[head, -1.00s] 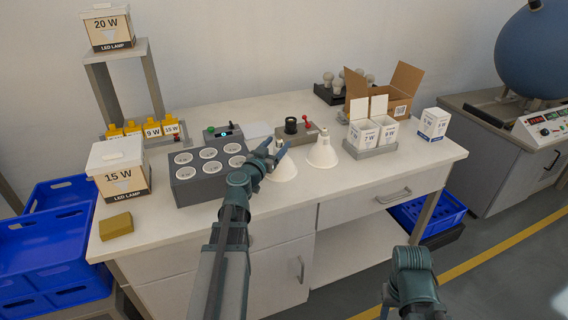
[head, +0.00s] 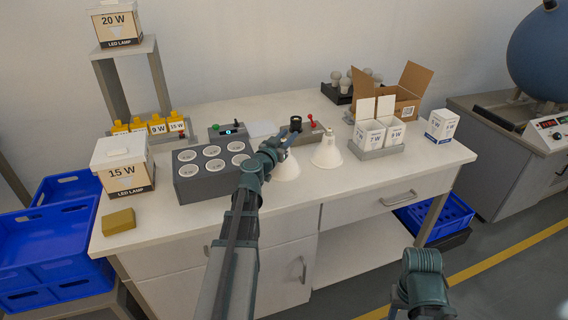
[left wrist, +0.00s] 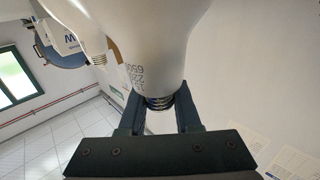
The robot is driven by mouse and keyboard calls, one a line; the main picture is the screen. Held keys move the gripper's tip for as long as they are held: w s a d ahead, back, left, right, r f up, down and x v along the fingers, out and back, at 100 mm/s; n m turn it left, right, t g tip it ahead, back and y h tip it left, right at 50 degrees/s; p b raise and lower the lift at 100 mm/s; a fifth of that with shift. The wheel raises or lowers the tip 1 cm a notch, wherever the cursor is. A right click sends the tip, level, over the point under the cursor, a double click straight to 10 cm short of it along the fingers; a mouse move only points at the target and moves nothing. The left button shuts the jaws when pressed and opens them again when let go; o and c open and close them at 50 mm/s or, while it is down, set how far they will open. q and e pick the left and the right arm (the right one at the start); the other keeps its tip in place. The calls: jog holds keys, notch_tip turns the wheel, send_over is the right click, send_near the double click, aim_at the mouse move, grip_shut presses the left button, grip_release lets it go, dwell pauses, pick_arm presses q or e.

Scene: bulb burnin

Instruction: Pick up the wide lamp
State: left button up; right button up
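A wide white cone-shaped lamp (head: 287,171) stands wide end down near the front edge of the bench, right of the grey socket block. My left gripper (head: 284,143) is at its narrow top and hides part of it. In the left wrist view the lamp body (left wrist: 135,45) fills the upper middle, with printed text on it. The fingers (left wrist: 161,112) sit on both sides of its threaded cap with no clear gap. A second, similar white lamp (head: 327,154) stands just to the right, apart from it. My right gripper is out of view; only part of that arm shows.
The socket block (head: 213,184) is close on the left. Behind are a device with a red lever (head: 313,126) and a small grey control box (head: 228,133). White cartons in a grey tray (head: 374,150) stand to the right.

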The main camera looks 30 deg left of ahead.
pick_arm(q)
grip_shut()
dwell(1.0)
